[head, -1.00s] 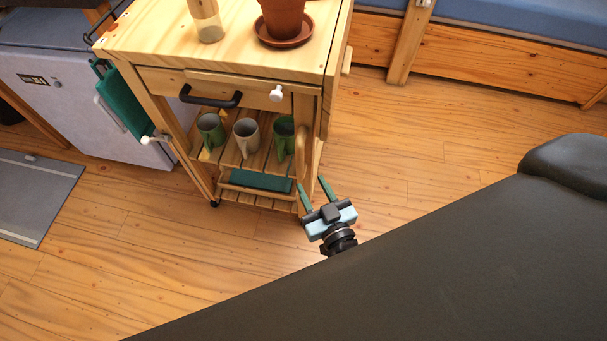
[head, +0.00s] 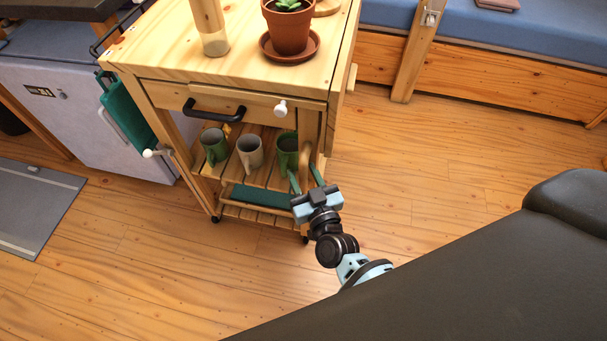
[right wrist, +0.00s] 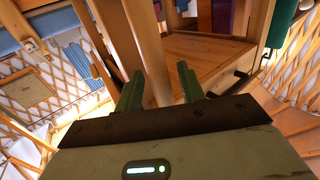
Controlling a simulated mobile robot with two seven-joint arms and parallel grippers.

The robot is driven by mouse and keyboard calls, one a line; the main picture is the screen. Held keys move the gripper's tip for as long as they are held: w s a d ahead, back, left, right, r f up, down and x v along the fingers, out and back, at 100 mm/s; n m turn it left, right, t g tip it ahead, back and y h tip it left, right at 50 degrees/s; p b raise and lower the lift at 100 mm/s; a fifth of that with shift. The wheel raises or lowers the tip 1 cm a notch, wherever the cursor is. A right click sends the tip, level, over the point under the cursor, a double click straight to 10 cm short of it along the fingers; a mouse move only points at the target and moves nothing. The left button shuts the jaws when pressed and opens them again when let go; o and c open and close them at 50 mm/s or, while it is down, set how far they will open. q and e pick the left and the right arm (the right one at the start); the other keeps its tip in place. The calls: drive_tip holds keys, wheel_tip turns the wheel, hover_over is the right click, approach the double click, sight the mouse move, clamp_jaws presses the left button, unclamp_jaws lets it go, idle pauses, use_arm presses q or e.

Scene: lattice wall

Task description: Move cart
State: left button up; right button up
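The wooden cart (head: 250,72) stands upright on the plank floor. A rounded vertical wooden handle (head: 305,153) sits at its front right corner. My right gripper (head: 305,178) is low in front of that corner, with its two green fingers apart and pointing at the cart. In the right wrist view, the fingers of my right gripper (right wrist: 160,88) are spread, and a pale round wooden bar (right wrist: 147,45) runs up between them. I cannot tell whether either finger touches it. My left gripper is not in view.
A grey cabinet (head: 75,105) stands left. The floor (head: 430,170) at right is clear.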

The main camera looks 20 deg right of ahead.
drive_tip(key=shift+w, duration=0.15)
drive_tip(key=shift+c, duration=0.3)
clamp_jaws()
